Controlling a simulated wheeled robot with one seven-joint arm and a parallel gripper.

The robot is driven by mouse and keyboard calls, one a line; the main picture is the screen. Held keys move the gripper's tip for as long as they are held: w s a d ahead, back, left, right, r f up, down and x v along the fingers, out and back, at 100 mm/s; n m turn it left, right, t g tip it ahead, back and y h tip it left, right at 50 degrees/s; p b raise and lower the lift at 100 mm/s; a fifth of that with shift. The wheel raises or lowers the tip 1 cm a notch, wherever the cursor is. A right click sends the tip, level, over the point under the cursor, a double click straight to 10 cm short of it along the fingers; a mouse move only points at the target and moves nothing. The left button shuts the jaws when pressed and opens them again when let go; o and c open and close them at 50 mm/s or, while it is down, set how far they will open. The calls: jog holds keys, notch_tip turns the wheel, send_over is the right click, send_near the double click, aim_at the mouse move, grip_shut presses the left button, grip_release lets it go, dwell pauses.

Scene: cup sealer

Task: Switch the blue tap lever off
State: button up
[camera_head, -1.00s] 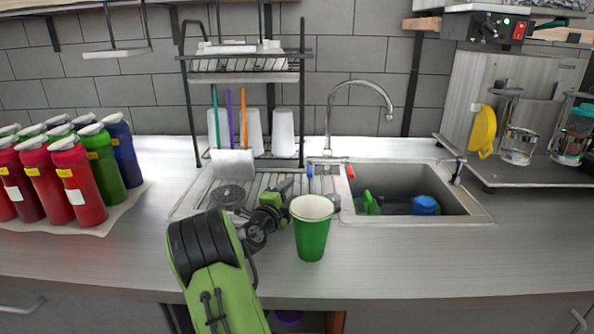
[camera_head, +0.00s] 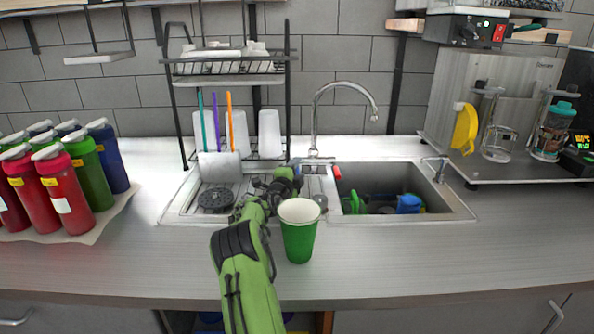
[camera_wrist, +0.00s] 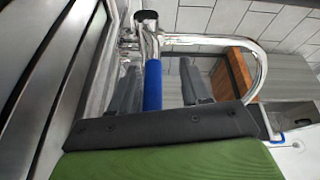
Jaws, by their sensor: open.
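The blue tap lever (camera_wrist: 153,86) shows in the wrist view as a straight blue bar below the chrome tap base. My gripper (camera_wrist: 160,68) is open, with one dark finger on each side of the lever. I cannot tell whether either finger touches it. In the head view the tap (camera_head: 316,122) rises behind the sink, and my gripper (camera_head: 290,178) is at its base. The blue lever is hidden there behind my gripper. The red tap lever (camera_head: 337,172) shows just to the right.
A green cup (camera_head: 299,240) stands on the counter close to my arm. The sink basin (camera_head: 385,182) holds green and blue things. A dish rack (camera_head: 228,80) stands to the left of the tap. Several coloured bottles (camera_head: 68,192) stand at the far left.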

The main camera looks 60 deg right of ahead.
grip_shut()
dwell(0.3)
jog(key=f+b, duration=0.1)
jog(key=b, duration=0.4)
jog(key=shift+f+h+b, duration=0.15)
jog(key=shift+h+b, duration=0.2)
jog(key=shift+h, duration=0.05)
grip_release()
jog(key=shift+a, duration=0.15)
jog(key=shift+r, duration=0.2)
jog(key=shift+r, duration=0.1)
